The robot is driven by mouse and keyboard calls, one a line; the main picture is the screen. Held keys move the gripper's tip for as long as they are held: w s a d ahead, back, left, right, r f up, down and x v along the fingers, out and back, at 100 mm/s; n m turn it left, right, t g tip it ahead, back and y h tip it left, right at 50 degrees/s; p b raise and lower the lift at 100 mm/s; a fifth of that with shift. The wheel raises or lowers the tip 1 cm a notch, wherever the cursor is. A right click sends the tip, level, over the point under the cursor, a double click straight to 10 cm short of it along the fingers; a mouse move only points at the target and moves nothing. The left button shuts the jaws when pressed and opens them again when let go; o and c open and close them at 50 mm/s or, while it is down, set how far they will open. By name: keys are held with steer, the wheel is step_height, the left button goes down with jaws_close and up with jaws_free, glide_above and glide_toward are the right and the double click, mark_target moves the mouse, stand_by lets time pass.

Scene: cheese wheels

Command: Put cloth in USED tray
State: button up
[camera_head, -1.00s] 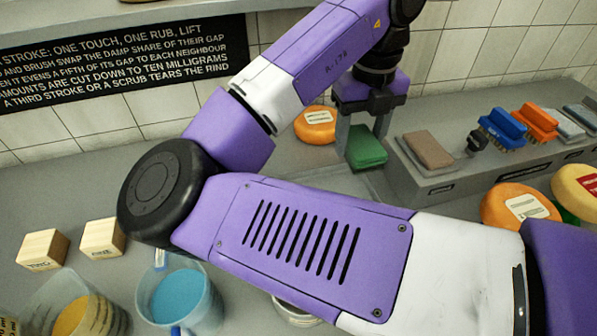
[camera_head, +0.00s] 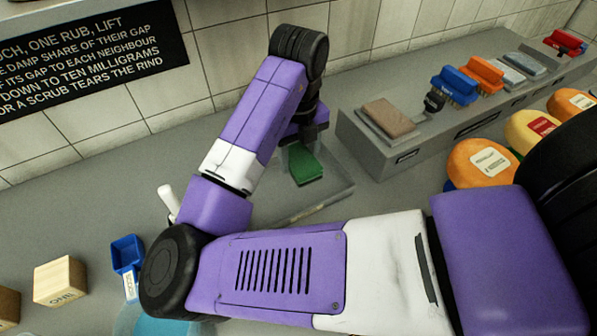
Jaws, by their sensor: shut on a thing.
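The green cloth (camera_head: 305,167) is a small folded block. It is between the fingers of my gripper (camera_head: 298,152), which is shut on it and points down. The cloth is at or just above a shallow grey tray (camera_head: 340,188); I cannot tell whether it touches the tray's floor. No USED label is readable on the tray, and my arm hides its left part.
A grey stepped rack on the right holds a brown cloth or pad (camera_head: 388,117), a blue brush (camera_head: 455,86), an orange brush (camera_head: 484,72) and grey pads. Cheese wheels (camera_head: 480,162) stand in front of it. A blue scoop (camera_head: 127,255) and wooden blocks (camera_head: 60,281) lie at the left.

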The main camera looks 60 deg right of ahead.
mark_target(300, 156)
steer(key=shift+f, duration=2.9)
steer(key=shift+f, duration=0.2)
steer(key=o, duration=1.3)
steer(key=shift+r, duration=0.15)
step_height(300, 156, up, 12)
steer(key=shift+r, duration=0.1)
steer(key=shift+s, duration=0.15)
